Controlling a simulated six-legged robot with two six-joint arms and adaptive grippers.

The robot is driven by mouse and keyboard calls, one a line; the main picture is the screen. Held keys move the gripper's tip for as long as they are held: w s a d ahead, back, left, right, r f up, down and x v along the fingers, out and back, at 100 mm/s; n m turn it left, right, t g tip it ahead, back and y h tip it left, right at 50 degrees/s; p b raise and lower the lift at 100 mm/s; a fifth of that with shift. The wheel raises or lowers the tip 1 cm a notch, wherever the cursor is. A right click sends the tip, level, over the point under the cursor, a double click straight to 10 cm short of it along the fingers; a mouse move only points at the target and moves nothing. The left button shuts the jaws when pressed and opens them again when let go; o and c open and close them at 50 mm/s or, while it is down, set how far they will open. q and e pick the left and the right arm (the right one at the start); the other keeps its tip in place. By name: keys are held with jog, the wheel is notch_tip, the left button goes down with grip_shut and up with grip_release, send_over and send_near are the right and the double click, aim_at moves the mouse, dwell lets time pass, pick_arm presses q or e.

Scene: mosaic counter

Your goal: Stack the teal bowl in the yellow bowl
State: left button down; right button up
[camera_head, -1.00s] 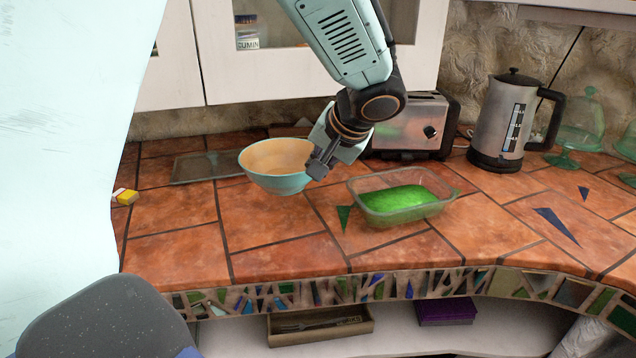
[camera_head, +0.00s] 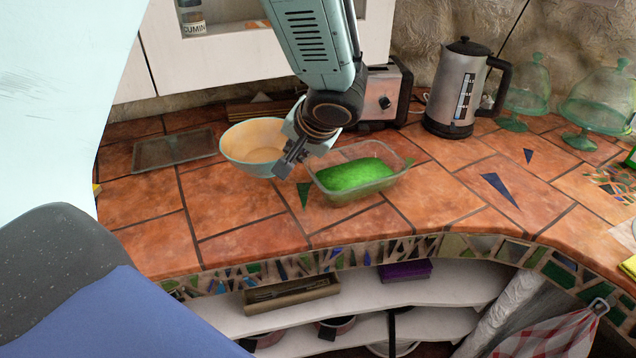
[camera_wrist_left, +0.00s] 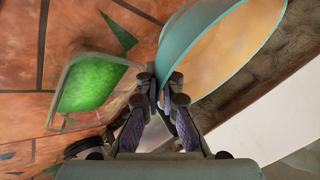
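The teal bowl (camera_head: 252,165), teal outside and pale orange inside, is above the left part of the tiled counter, its opening tipped somewhat toward the head camera. My left gripper (camera_head: 284,170) is at its right rim. In the left wrist view the fingers (camera_wrist_left: 164,98) are closed on the rim of the teal bowl (camera_wrist_left: 186,42). Whether the bowl's base touches the counter is unclear. I see no separate yellow bowl in either current view. My right gripper is not in view.
A glass dish (camera_head: 400,172) with green contents stands just right of the bowl. A flat tray (camera_head: 150,152) lies to the left. A toaster (camera_head: 386,92) and kettle (camera_head: 452,90) stand behind; glass domes (camera_head: 598,100) stand right. The counter front is mostly clear.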

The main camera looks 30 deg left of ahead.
pick_arm(q)
notch_tip(320, 180, down, 5)
jog(key=shift+s+b, duration=0.1)
jog(key=shift+b, duration=0.4)
jog(key=shift+f, duration=0.7)
notch_tip(320, 180, down, 3)
jog(key=shift+s+r+b, duration=0.1)
jog(key=shift+b, duration=0.25)
jog(key=shift+w+f, duration=0.2)
jog(key=shift+s+f+b, duration=0.1)
jog(key=shift+b, duration=0.2)
jog(key=c, duration=1.9)
grip_release()
jog(key=o, duration=0.4)
